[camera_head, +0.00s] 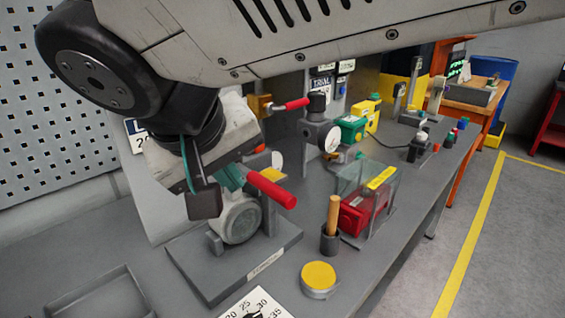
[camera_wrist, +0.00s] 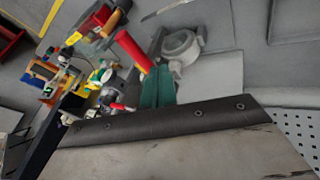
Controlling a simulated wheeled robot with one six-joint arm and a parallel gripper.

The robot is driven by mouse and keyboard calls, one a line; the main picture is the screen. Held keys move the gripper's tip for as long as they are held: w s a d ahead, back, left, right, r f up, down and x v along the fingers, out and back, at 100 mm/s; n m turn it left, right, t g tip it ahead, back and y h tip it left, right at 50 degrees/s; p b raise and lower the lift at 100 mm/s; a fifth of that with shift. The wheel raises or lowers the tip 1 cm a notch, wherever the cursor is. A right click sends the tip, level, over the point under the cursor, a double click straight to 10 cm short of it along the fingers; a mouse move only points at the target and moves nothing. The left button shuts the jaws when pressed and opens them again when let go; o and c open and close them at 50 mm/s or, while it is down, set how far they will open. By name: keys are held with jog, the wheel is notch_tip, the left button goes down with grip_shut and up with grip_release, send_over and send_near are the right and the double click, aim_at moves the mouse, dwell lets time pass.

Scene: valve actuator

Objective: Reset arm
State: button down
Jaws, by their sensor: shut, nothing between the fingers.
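My arm reaches in from the top of the head view and bends down at the left. My gripper (camera_head: 212,190), with a dark fingertip and teal parts, hangs beside the valve actuator. In the wrist view the teal fingers of my gripper (camera_wrist: 157,87) are together with nothing between them. The valve actuator has a round grey body (camera_head: 240,220) on a dark base plate (camera_head: 240,262) and a red handle (camera_head: 271,189). The red handle also shows in the wrist view (camera_wrist: 134,49), close to the fingers. My gripper hides part of the valve, and I cannot tell whether they touch.
A yellow-topped round button (camera_head: 318,278), a wooden-handled tool in a dark cup (camera_head: 331,228) and a red box under a clear cover (camera_head: 364,210) stand to the right. A gauge (camera_head: 325,137) stands behind. A shallow tray (camera_head: 95,300) lies front left. Pegboard lines the left wall.

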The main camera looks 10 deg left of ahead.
jog(key=v, duration=0.5)
jog(key=s+d+f+m+g, duration=0.1)
jog(key=d+f, duration=0.3)
jog(key=d, duration=0.9)
jog(key=s+d+f+m+g, duration=0.2)
jog(key=d+f+m, duration=0.2)
jog(key=d, duration=0.9)
jog(key=s+d+f+m+g+y, duration=0.1)
jog(key=d+f, duration=0.5)
jog(key=d, duration=0.7)
jog(key=shift+s+m+g, duration=0.3)
jog(key=shift+m+g, duration=0.3)
jog(key=shift+m, duration=0.1)
